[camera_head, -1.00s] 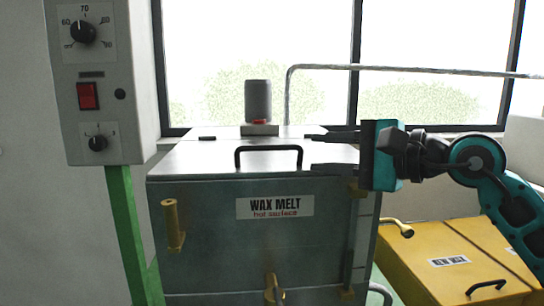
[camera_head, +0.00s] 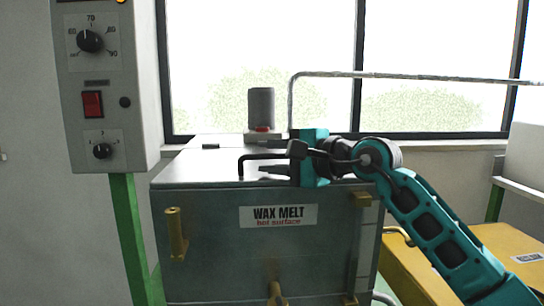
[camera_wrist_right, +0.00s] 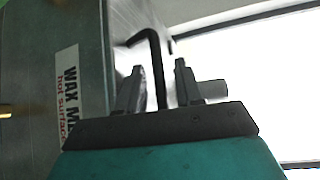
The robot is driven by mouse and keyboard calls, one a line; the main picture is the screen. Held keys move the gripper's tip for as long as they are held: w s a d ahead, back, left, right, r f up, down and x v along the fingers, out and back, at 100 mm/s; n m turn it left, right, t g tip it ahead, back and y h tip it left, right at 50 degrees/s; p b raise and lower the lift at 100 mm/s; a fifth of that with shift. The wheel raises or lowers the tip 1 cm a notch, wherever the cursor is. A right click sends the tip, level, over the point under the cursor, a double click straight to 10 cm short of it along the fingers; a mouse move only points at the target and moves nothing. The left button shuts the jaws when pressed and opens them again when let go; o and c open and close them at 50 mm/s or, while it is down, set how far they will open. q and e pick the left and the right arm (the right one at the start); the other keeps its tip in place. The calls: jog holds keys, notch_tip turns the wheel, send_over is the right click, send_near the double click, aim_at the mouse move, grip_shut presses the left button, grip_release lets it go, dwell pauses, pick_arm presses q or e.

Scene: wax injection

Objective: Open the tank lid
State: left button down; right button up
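The tank is a grey box labelled WAX MELT (camera_head: 278,216), with a flat metallic lid (camera_head: 200,170) lying closed on top. A black bar handle (camera_head: 241,166) stands at the lid's front edge; its right part is hidden behind my right gripper. My right gripper (camera_head: 272,170) reaches in from the right at handle height. In the right wrist view, the handle (camera_wrist_right: 157,70) passes between the two separated fingers of the right gripper (camera_wrist_right: 158,85), with gaps visible on both sides. My left gripper is not in view.
A grey cylinder (camera_head: 261,108) stands at the back of the lid. A control panel (camera_head: 105,125) with knobs and a red switch stands at the left on a green post (camera_head: 128,230). A yellow box (camera_head: 480,245) is at the lower right. A metal rail (camera_head: 420,76) runs behind.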

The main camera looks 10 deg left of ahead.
jog(key=shift+a, duration=0.1)
jog(key=shift+c, duration=0.5)
grip_shut()
